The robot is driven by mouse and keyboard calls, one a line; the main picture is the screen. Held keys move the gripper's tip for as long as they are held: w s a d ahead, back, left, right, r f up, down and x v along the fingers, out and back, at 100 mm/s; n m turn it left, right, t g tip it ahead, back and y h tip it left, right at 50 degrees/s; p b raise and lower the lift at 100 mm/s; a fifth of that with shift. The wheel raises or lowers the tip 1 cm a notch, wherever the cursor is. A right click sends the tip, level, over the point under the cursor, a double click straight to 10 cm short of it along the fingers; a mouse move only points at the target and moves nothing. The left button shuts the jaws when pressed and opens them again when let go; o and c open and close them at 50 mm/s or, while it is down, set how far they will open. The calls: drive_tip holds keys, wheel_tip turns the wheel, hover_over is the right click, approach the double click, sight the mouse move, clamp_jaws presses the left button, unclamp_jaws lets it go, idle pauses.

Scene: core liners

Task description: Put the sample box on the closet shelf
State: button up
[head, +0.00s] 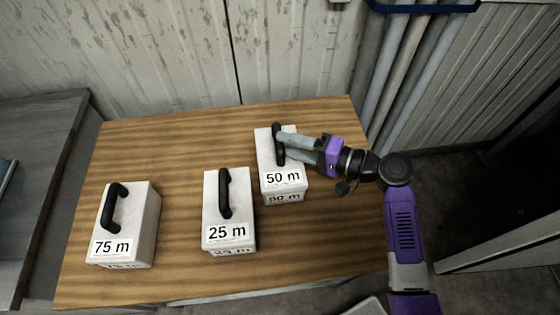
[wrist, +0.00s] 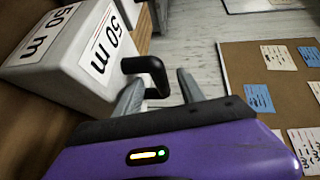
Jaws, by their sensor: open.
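Three white boxes with black top handles and printed labels stand on a wooden table (head: 150,135): the 75 m box (head: 145,215) at left, the 25 m box (head: 240,190) in the middle, the 50 m box (head: 264,150) at the back right. My gripper (head: 284,143) reaches in from the right, at the handle of the 50 m box. In the wrist view the gripper (wrist: 160,78) is open, with its fingers on either side of the black handle (wrist: 150,67). The 50 m box (wrist: 60,75) fills the upper left there. I cannot identify a closet shelf.
A grey bench or cabinet (head: 45,125) stands left of the table. A corrugated metal wall (head: 150,50) and vertical pipes (head: 385,75) stand behind it. A board with pinned papers (wrist: 245,60) shows in the wrist view. The table's front right is clear.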

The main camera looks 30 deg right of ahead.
drive_tip(key=shift+x, duration=1.55)
drive_tip(key=shift+d, duration=0.1)
drive_tip(key=shift+c, duration=0.2)
clamp_jaws()
drive_tip(key=shift+w+r, duration=0.1)
